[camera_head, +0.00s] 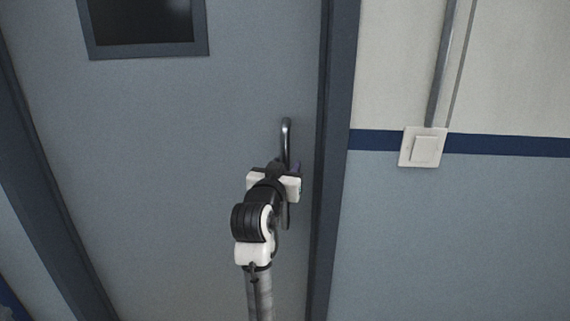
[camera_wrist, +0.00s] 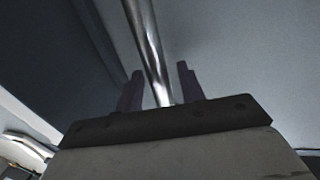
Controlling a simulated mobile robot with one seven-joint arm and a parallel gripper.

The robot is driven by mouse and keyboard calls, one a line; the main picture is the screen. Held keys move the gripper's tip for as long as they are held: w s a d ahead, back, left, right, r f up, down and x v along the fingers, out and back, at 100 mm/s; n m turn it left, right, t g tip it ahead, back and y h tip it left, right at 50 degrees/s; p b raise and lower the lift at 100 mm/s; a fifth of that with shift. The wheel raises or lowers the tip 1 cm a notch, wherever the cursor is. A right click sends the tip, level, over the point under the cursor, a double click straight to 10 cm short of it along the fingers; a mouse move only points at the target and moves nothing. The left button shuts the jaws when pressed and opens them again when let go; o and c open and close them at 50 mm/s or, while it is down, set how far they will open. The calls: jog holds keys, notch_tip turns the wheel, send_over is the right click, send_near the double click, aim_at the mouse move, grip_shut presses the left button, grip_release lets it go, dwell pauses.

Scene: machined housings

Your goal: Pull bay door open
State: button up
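The grey bay door (camera_head: 150,150) fills the left of the head view and looks closed in its dark blue frame (camera_head: 335,160). A metal bar handle (camera_head: 286,132) stands upright near the door's right edge. My gripper (camera_head: 282,172) is at the handle's middle and hides part of it. In the wrist view the handle bar (camera_wrist: 148,40) runs between the two dark fingers of my gripper (camera_wrist: 160,82). The fingers are apart, with a visible gap between the bar and the right finger. They are around the bar and do not look closed on it.
A dark window (camera_head: 145,22) is set high in the door. To the right, a white switch plate (camera_head: 423,147) sits on the wall (camera_head: 460,240) under a vertical metal conduit (camera_head: 445,60). The visible area in front of the door looks clear.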

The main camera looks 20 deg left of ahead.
jog(key=shift+w, duration=0.1)
grip_shut()
jog(key=shift+w, duration=0.1)
dwell(0.3)
